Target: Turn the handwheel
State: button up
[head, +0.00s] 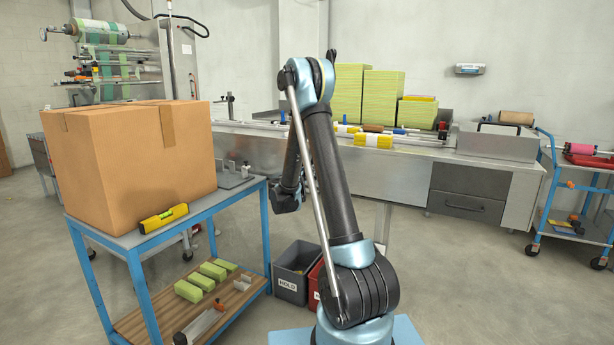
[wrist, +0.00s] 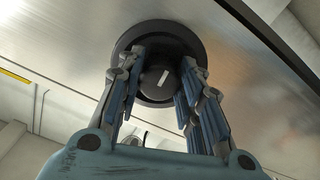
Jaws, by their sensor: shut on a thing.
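The handwheel (wrist: 195,46) is a dark round disc with a raised black hub that carries a small pale mark. It shows at the top middle of the wrist view, mounted against a brushed metal panel. My gripper (wrist: 160,82) is in front of it, with one finger on each side of the hub. The fingers are shut on the hub, and their tips overlap the disc's face. In the head view my arm stands in the middle, and its far end reaches down behind the upper link. The handwheel cannot be made out in the head view.
A blue cart (head: 262,222) with a large cardboard box (head: 100,175) and a yellow spirit level (head: 163,217) stands left. Grey and red bins (head: 290,290) sit on the floor beside it. A long steel machine (head: 415,175) runs behind my arm.

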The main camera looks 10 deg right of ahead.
jog(key=shift+w+m, duration=0.1)
jog(key=shift+m, duration=2)
jog(key=o, duration=1.1)
jog(key=shift+c, duration=0.2)
jog(key=shift+a, duration=0.1)
jog(key=v, duration=1.1)
jog(key=shift+s+a, duration=0.2)
jog(key=shift+s, duration=0.15)
jog(key=shift+f, duration=0.1)
